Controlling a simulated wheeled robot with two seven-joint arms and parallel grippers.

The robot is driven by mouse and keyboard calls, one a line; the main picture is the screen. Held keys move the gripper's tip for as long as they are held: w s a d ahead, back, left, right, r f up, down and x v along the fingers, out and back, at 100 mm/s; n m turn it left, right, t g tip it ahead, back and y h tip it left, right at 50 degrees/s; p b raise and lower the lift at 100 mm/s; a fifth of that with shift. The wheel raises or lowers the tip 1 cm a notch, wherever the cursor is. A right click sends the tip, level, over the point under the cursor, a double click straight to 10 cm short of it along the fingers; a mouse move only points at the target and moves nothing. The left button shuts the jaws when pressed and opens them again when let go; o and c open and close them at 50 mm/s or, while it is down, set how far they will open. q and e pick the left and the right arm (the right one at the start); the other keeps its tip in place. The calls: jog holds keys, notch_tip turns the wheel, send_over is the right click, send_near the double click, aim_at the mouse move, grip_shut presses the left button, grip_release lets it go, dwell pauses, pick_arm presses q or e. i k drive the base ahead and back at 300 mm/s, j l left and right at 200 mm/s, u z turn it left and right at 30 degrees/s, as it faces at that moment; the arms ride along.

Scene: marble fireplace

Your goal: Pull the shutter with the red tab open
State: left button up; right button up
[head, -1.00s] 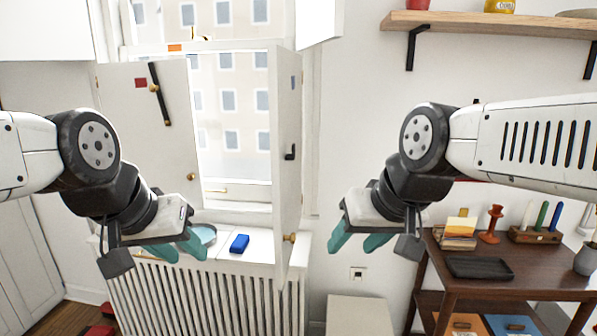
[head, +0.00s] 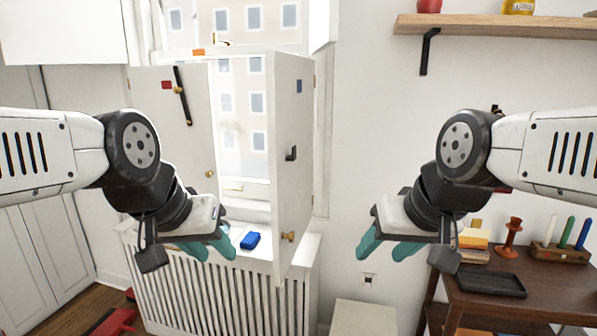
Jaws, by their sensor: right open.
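The white shutter with the red tab (head: 151,104) is at the left side of the window in the head view. Its red tab (head: 167,85) is near the top, beside a tilted black bar (head: 183,96), and a small brass knob (head: 209,174) sits low at its right edge. The shutter stands partly across the window, with a bright gap to its right. My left gripper (head: 209,251) is open and empty, in front of and below this shutter; my forearm hides its lower part. My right gripper (head: 386,250) is open and empty, right of the window in front of the wall.
A second shutter (head: 290,120) with a blue tab stands swung out at the right. A dark table (head: 545,292) and wall shelf (head: 500,28) are at the right.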

aim_at(193, 150)
jog(key=u, duration=0.7)
jog(key=i+u, duration=0.6)
jog(key=u, duration=0.25)
jog(key=i+l+u, duration=0.25)
jog(key=u, duration=0.15)
jog(key=i+l, duration=0.2)
